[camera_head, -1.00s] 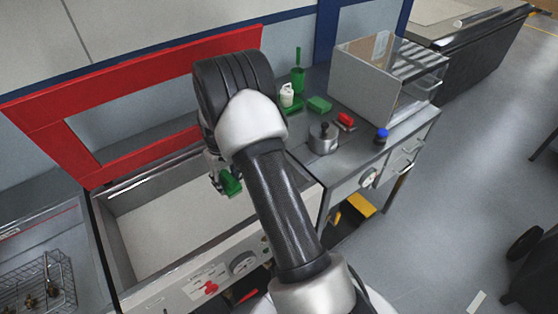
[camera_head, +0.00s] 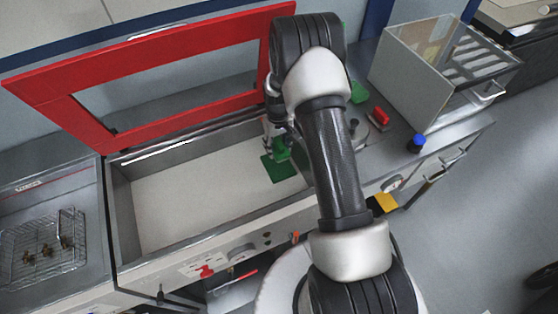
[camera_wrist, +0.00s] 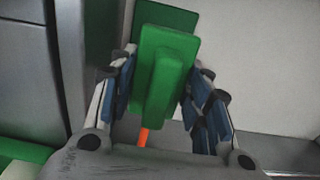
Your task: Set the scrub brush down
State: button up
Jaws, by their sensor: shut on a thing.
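In the wrist view the scrub brush (camera_wrist: 163,75) is a bright green block with a raised ridge, held between the blue-padded fingers of my gripper (camera_wrist: 160,95). A short orange part shows at its lower end. In the head view the brush (camera_head: 281,152) is small and partly hidden by my arm. My gripper (camera_head: 274,132) holds it over the right part of the open basin (camera_head: 180,200). A flat dark green pad (camera_head: 279,170) lies on the basin floor just below the brush; its corner also shows in the wrist view (camera_wrist: 178,17). Whether brush and pad touch, I cannot tell.
A raised red-framed lid (camera_head: 150,107) stands behind the basin. A wire basket (camera_head: 42,250) with small brass-coloured parts is at left. On the right bench are a green block (camera_head: 358,93), a red item (camera_head: 379,117), a blue-capped item (camera_head: 416,143) and a clear-sided case (camera_head: 425,75). The basin's left floor is clear.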

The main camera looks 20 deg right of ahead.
aim_at(278, 165)
notch_tip(278, 165, down, 9)
jog(key=shift+r+b, duration=0.1)
jog(key=shift+b, duration=0.5)
jog(key=o, duration=1)
